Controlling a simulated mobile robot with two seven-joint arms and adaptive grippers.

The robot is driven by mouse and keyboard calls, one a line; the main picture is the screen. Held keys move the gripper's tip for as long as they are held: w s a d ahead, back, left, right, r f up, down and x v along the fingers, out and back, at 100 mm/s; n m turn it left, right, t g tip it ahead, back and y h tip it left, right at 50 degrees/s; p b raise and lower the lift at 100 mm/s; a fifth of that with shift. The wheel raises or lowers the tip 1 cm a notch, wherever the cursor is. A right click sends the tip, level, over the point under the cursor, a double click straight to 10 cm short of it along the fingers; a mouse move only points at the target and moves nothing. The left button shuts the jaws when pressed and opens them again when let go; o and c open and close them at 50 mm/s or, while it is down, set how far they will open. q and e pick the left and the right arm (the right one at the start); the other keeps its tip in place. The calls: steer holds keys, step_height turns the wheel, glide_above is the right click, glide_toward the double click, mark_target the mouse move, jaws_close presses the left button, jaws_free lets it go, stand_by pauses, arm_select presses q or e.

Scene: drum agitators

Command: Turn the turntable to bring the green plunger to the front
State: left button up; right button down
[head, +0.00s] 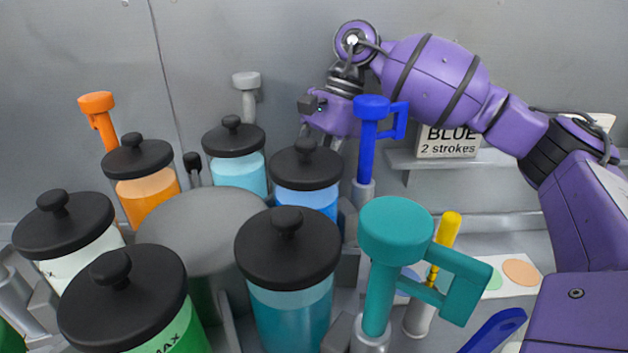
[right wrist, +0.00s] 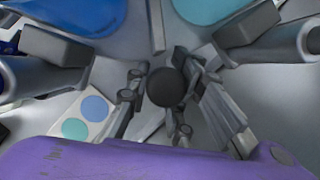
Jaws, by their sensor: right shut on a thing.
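The turntable's grey hub (head: 200,232) stands amid a ring of black-lidded drums. The green drum (head: 180,338) is at the front left, partly cut off by the bottom edge. A green shape (head: 9,338) at the lower left edge may be part of the green plunger; most of it is outside the view. My right gripper (head: 320,134) is low behind the blue drum (head: 310,197), its fingertips hidden there. In the right wrist view, its fingers (right wrist: 158,96) are closed around a post with a black ball knob (right wrist: 167,88). My left gripper is not in view.
A teal plunger (head: 396,232) stands tall at front right, a blue plunger (head: 372,108) beside my right arm, and an orange one (head: 97,104) at back left. A yellow-topped tool (head: 450,228) stands at right. A "BLUE 2 strokes" sign (head: 447,142) is on the back ledge.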

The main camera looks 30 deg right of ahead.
steer(key=c, duration=1.6)
jaws_free()
steer(key=shift+a+r, duration=0.1)
steer(key=shift+a, duration=0.15)
steer(key=shift+d, duration=0.1)
steer(key=shift+d+r, duration=0.1)
steer(key=shift+r, duration=0.05)
steer(key=v, duration=1.1)
steer(key=shift+r, duration=0.3)
